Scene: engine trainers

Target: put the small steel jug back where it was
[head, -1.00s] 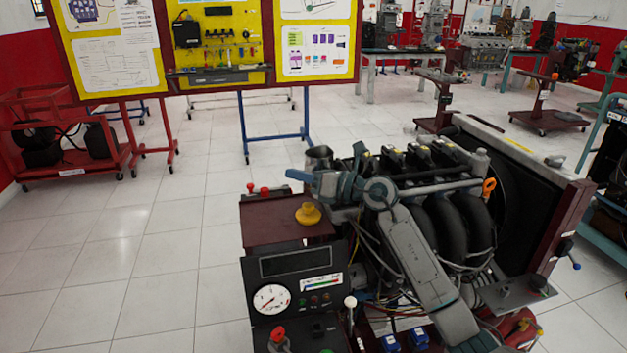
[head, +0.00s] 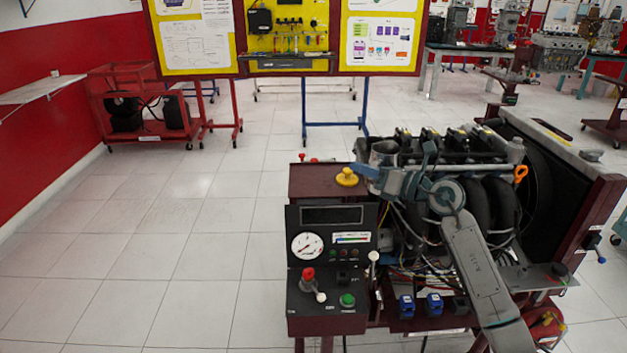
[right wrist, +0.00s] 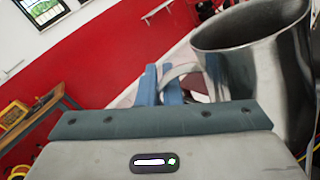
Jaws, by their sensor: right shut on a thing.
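The small steel jug (head: 383,153) is held by my right gripper (head: 372,172) above the left end of the engine trainer in the head view. In the right wrist view the jug (right wrist: 255,75) fills the upper right, with its open rim tilted. Its curved handle (right wrist: 182,75) passes at the blue fingers (right wrist: 160,85), which are shut on it. The jug's base is hidden behind the gripper in the head view. My left gripper is not in view.
A radiator (head: 540,175) stands on the right. A wall shelf (head: 38,90) is at far left. The tiled floor at left is clear.

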